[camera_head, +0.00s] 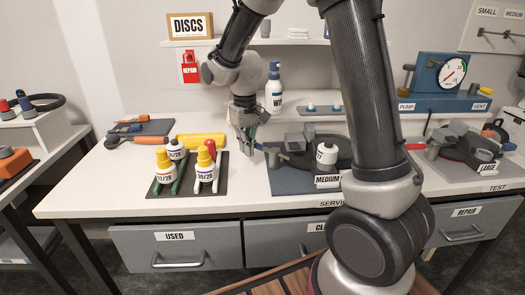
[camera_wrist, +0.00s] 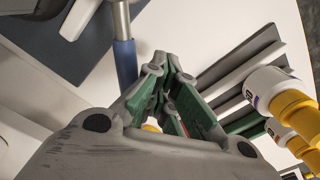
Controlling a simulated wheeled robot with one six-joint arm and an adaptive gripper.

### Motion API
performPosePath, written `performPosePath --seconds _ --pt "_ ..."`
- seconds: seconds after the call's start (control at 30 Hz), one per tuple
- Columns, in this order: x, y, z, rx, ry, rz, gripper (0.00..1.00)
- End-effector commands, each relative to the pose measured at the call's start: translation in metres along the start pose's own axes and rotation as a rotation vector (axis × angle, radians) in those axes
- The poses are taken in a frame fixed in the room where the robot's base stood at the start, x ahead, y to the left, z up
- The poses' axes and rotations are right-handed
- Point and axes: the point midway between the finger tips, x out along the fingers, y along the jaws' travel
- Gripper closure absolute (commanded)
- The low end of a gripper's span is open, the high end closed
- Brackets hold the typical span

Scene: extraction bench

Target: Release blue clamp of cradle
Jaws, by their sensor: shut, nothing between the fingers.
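The blue clamp handle (camera_head: 268,149) sticks out to the left from the cradle marked MEDIUM (camera_head: 328,182). In the wrist view the blue handle (camera_wrist: 125,62) lies left of the fingers, at the end of a metal rod. My gripper (camera_head: 246,150) is shut and empty, pointing down close to the left end of the handle. In the wrist view my gripper (camera_wrist: 169,68) shows its green pads, with the handle beside it, not between the fingers. I cannot tell if they touch. A white bottle (camera_head: 327,153) stands at the cradle.
A dark rack (camera_head: 160,190) with yellow-capped bottles (camera_head: 205,168) stands left of the gripper; one bottle (camera_wrist: 275,92) is close in the wrist view. A yellow object (camera_head: 200,139) lies behind. A red-handled cradle marked LARGE (camera_head: 486,168) is at right. The bench's front left is clear.

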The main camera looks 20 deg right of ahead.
Motion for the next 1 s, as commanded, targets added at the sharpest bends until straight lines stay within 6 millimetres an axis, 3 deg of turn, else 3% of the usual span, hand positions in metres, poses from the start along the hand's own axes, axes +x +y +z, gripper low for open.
performPosePath --seconds 1.0 --pt "0.0 0.039 -0.017 0.0 0.001 0.0 1.0"
